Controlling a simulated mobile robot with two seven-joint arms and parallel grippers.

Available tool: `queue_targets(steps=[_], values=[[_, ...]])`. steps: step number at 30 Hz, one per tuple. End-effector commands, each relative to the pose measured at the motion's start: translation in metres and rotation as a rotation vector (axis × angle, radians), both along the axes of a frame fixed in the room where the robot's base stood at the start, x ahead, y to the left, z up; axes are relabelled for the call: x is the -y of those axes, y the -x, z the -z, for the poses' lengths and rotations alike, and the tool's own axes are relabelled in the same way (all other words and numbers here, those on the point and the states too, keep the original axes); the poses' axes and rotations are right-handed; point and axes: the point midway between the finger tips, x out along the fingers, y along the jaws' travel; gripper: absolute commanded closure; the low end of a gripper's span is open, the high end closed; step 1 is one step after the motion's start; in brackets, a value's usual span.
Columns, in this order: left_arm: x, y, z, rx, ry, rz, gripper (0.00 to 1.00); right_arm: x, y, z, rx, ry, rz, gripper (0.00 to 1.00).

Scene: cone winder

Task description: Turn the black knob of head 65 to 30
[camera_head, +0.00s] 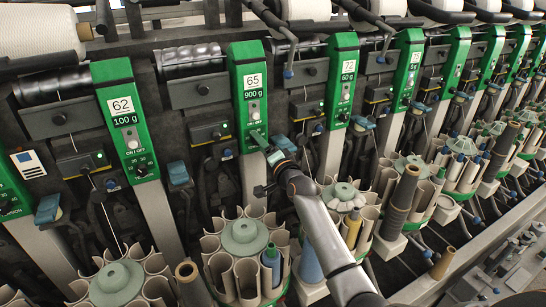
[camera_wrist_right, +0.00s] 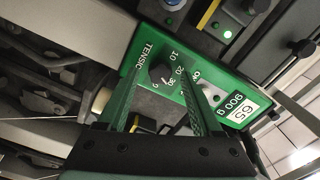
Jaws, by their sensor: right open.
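Head 65 is a green panel (camera_head: 243,52) with a white 65 label and a 900 g display in the head view. It also shows tilted in the wrist view (camera_wrist_right: 150,57). Its black knob (camera_wrist_right: 161,73) sits beside printed scale numbers, including 10, 20 and 30. I cannot tell exactly where its pointer stands. My right gripper (camera_wrist_right: 161,78) is open, its green fingers on either side of the knob; contact is unclear. In the head view my right gripper (camera_head: 267,146) is at the panel's lower end and hides the knob. My left gripper is not in view.
Head 62 (camera_head: 125,105) stands to the left and head 72 (camera_head: 343,80) to the right, each with its own panel. A lit green button (camera_wrist_right: 228,35) shows on the dark unit beside head 65.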

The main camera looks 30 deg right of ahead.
Motion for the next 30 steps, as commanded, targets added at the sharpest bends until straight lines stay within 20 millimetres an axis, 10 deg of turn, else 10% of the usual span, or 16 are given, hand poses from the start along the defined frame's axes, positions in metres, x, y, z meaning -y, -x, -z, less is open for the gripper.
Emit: queue_targets(steps=[18, 30], values=[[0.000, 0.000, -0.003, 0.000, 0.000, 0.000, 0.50, -0.005, 0.097, 0.001, -0.001, 0.000, 0.001, 0.33], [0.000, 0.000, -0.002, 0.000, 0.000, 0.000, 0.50, -0.006, 0.116, 0.000, 0.001, 0.000, 0.002, 0.33]])
